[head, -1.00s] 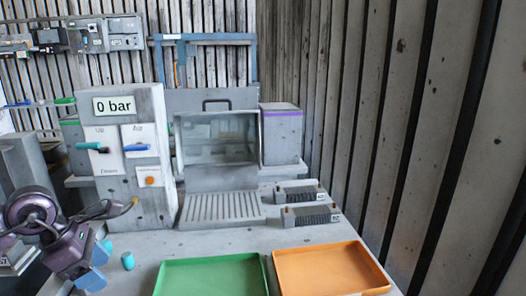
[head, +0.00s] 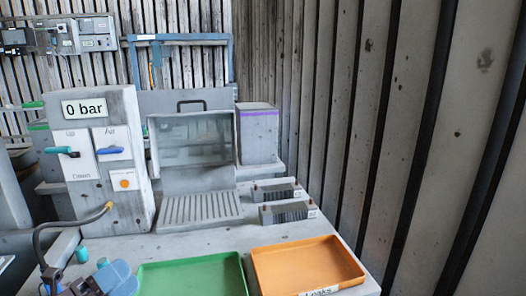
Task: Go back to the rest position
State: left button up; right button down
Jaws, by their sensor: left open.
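My left gripper (head: 98,284) shows at the bottom left edge of the head view, with blue fingers, open, partly cut off by the frame. It is just left of the green tray (head: 150,268). A small teal cylinder (head: 82,254) stands on the table behind it. I see nothing between the fingers. My right gripper is out of view.
A control box (head: 100,160) with a "0 bar" display and levers stands at left. A glass-fronted chamber (head: 190,139) with a ribbed plate is beside it. Two dark ribbed blocks (head: 288,212) sit on the table. An orange tray (head: 300,262), labelled "Leaks", lies at front right.

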pick_arm(q)
jog(key=s+a+f+n+g+y, duration=0.1)
jog(key=s+a+f+n+y, duration=0.35)
jog(key=f+n+y, duration=0.55)
jog(key=s+a+f+n+g+y, duration=0.1)
jog(key=s+a+f+n+y, duration=0.35)
jog(key=n, duration=0.85)
jog(key=s+d+f+n+g, duration=0.35)
jog(key=s+f+g, duration=0.2)
jog(key=s, duration=0.25)
jog(key=s+d+f+n+g, duration=0.2)
jog(key=s+f+n+g, duration=0.2)
jog(key=s+g, duration=0.3)
jog(key=w+f+m+t+h, duration=0.1)
jog(key=w+f+t, duration=0.6)
jog(key=f+t, duration=0.1)
jog(key=shift+w+d+t+h, duration=0.25)
jog(key=shift+d+t+h, duration=0.1)
jog(key=shift+t, duration=0.5)
jog(key=shift+a+m, duration=0.1)
jog(key=shift+m, duration=0.15)
jog(key=shift+c, duration=0.4)
